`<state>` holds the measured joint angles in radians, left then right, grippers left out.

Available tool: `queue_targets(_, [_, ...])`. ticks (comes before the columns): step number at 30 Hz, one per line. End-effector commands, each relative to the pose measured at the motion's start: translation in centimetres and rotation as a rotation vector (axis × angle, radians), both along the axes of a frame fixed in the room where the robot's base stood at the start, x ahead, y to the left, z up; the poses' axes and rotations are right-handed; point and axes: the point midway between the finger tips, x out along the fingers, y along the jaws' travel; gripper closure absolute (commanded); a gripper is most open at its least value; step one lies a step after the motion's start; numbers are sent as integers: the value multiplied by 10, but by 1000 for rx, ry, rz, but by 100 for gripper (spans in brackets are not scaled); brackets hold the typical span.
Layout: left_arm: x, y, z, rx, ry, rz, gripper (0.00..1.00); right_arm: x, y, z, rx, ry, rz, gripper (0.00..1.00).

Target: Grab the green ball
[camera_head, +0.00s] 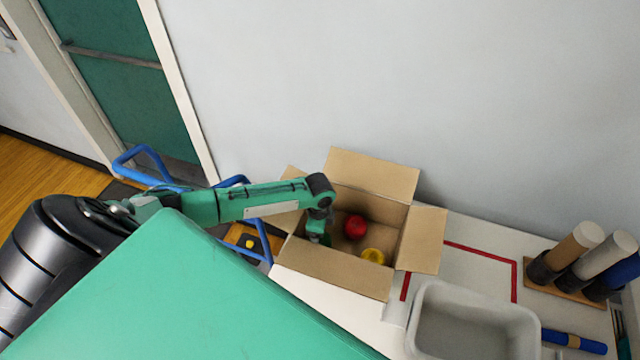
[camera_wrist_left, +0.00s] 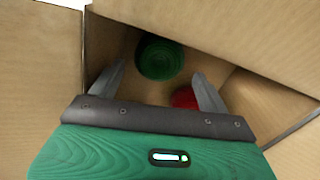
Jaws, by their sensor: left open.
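The green ball (camera_wrist_left: 160,57) lies inside the cardboard box, in the left wrist view just beyond my finger tips and roughly between them. In the head view I cannot make it out; my arm or the box wall hides it. My left gripper (camera_wrist_left: 160,69) is open and empty, pointing down into the box. In the head view my left gripper (camera_head: 318,236) is at the left side of the box opening. My right gripper is in neither view.
The cardboard box (camera_head: 335,268) stands open on a white table. A red ball (camera_head: 355,227) and a yellow round thing (camera_head: 373,256) lie in it. A grey bin (camera_head: 430,293) stands to the right. Rolls (camera_head: 578,250) stand in a rack at the far right.

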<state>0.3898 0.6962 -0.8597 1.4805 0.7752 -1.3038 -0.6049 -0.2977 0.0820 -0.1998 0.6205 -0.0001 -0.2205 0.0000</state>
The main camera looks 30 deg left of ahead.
Motion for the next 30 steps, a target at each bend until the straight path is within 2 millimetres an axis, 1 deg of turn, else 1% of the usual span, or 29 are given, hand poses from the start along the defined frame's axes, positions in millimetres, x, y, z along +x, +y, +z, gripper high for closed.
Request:
queue_targets(1, [0,0,-7,0,0,0,21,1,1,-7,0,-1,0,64])
queue_targets(8, [0,0,-13,0,0,0,21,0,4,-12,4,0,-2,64])
queue_targets(21, [0,0,-58,0,0,0,21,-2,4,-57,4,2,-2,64])
queue_targets(24, [0,0,-63,0,-1,0,21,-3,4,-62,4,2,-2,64])
queue_targets(30, [0,0,-62,0,-1,0,21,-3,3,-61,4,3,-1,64])
